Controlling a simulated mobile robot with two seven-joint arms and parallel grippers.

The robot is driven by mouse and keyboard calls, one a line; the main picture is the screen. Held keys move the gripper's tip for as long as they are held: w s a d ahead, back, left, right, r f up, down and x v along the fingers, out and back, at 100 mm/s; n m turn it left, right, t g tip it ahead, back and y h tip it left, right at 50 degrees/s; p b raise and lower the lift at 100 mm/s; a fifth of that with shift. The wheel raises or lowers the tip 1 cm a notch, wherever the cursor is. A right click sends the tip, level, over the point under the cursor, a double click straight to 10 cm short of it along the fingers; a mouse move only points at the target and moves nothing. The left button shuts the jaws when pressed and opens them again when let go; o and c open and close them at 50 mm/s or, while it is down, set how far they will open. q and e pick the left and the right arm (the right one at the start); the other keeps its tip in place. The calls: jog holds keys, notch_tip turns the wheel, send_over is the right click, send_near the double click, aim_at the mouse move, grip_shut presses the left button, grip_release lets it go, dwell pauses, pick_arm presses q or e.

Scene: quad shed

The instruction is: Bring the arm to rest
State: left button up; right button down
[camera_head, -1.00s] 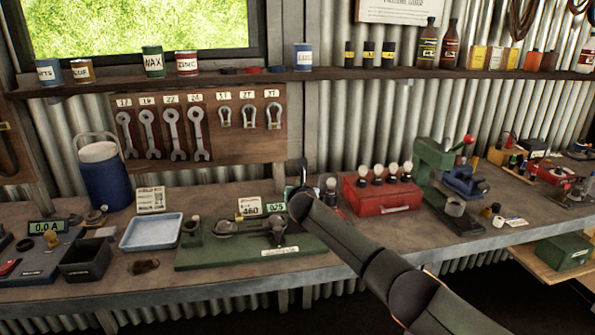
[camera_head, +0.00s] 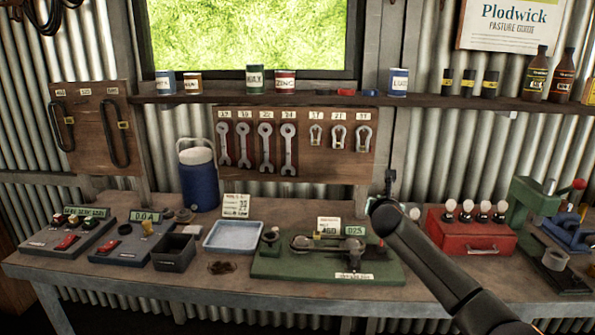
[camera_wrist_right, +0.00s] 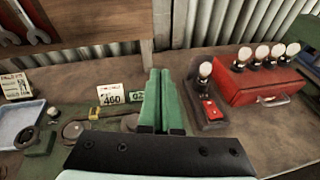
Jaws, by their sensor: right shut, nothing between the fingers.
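My right arm comes in from the lower right in the head view. Its gripper (camera_head: 390,183) shows small and dark past the wrist, in front of the back wall and above the bench (camera_head: 190,292). In the right wrist view the two green fingers of the right gripper (camera_wrist_right: 158,72) lie together, with nothing between them. They stand over the bench between a number card reading 460 (camera_wrist_right: 112,97) and a small dark stand with a bulb (camera_wrist_right: 206,98). My left arm and gripper are not in view.
A green board with tools (camera_head: 270,268) lies left of my right arm. A red box with bulbs (camera_head: 470,243) and a green press (camera_head: 528,205) stand right of it. A blue tray (camera_head: 232,236) and a blue jug (camera_head: 198,180) are further left. A shelf with cans runs above.

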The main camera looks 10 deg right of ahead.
jog(key=s+a+f+m+y, duration=0.1)
jog(key=s+a+f, duration=0.2)
jog(key=f, duration=0.2)
jog(key=s+a+f+m+g, duration=0.1)
jog(key=s+a+f+m, duration=0.1)
jog(key=s+a+f, duration=0.1)
jog(key=s+a+f+m+g+y, duration=0.1)
jog(key=s+a+f+m, duration=0.1)
jog(key=f, duration=0.4)
jog(key=shift+s+a+f+y, duration=0.3)
jog(key=shift+s+a, duration=0.2)
jog(key=shift+a, duration=0.05)
jog(key=s+a+f+m+g+y, duration=0.2)
jog(key=s+a+f+m+g, duration=0.15)
jog(key=s+f+m, duration=0.65)
jog(key=s+m+g+y, duration=0.15)
jog(key=s+m, duration=0.55)
jog(key=s, duration=1)
jog(key=s+m+g+h, duration=0.1)
jog(key=s+m+g, duration=0.35)
jog(key=s, duration=1.15)
jog(key=w+a+f+m+t+y, duration=0.1)
jog(key=w+a+f+t+y, duration=0.1)
jog(key=w+a+f+t, duration=0.2)
notch_tip(320, 180, down, 8)
jog(key=t, duration=0.3)
jog(key=shift+w+r+m+y, duration=0.15)
jog(key=shift+w+m+y, duration=0.05)
jog(key=shift+m+y, duration=0.15)
